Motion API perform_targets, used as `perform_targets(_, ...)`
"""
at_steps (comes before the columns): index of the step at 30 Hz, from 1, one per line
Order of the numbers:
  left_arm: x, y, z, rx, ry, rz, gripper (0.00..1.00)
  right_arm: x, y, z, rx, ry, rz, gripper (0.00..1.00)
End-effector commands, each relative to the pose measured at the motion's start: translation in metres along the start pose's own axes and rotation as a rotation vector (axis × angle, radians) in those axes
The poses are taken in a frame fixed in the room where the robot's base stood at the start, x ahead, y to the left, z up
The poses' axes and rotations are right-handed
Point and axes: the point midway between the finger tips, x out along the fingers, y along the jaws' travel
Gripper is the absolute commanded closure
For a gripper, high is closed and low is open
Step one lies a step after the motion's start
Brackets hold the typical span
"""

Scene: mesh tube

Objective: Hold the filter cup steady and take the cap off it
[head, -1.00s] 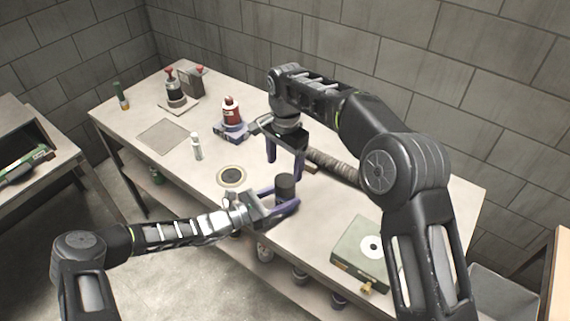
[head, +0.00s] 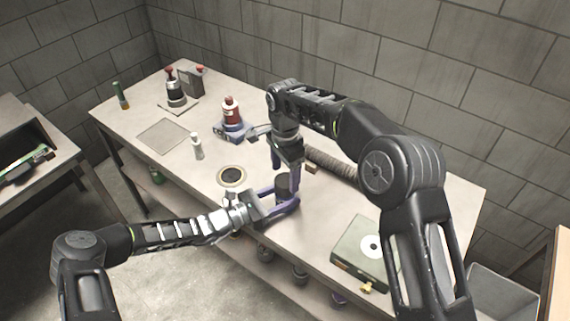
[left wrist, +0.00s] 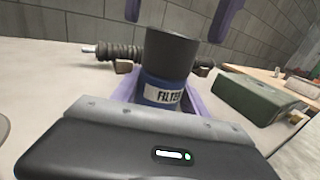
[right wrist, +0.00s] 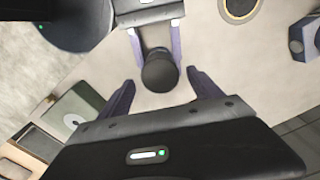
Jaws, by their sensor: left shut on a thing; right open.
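The filter cup (left wrist: 163,92) is blue with a white FILTER label, and a dark grey cap (left wrist: 172,52) sits on top of it. My left gripper (head: 286,197) is shut on the cup, its purple fingers on either side, and the cup stands upright. My right gripper (right wrist: 158,88) is open above the cap, one finger on each side of it with gaps between. The cap shows from above in the right wrist view (right wrist: 160,73). In the head view the cap (head: 283,183) shows dark, and the right gripper's fingers partly overlap the cup area.
A ribbed tube (head: 333,163) lies behind the cup. A green box (head: 360,252) stands to the right. A ringed disc (head: 231,176), a white bottle (head: 197,146) and a red bottle on a purple base (head: 231,112) are to the left on the table (head: 190,180).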

Motion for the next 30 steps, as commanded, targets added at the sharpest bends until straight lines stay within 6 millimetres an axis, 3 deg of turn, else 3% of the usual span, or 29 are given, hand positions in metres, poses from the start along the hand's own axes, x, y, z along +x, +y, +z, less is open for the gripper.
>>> perform_targets(3,0.000,0.000,0.000,0.000,0.000,0.000,1.00,0.019,0.001,0.000,-0.001,-0.002,0.002,0.26)
perform_targets(9,0.000,0.000,0.000,0.000,0.000,0.000,1.00,0.038,0.000,0.000,0.000,-0.001,0.001,0.26)
perform_targets(19,0.000,0.000,0.000,0.000,0.000,0.000,1.00,0.041,0.000,0.000,0.000,-0.001,0.000,0.26)
perform_targets(30,0.000,0.000,0.000,0.000,0.000,0.000,1.00,0.040,0.000,0.000,0.000,-0.001,0.000,0.57)
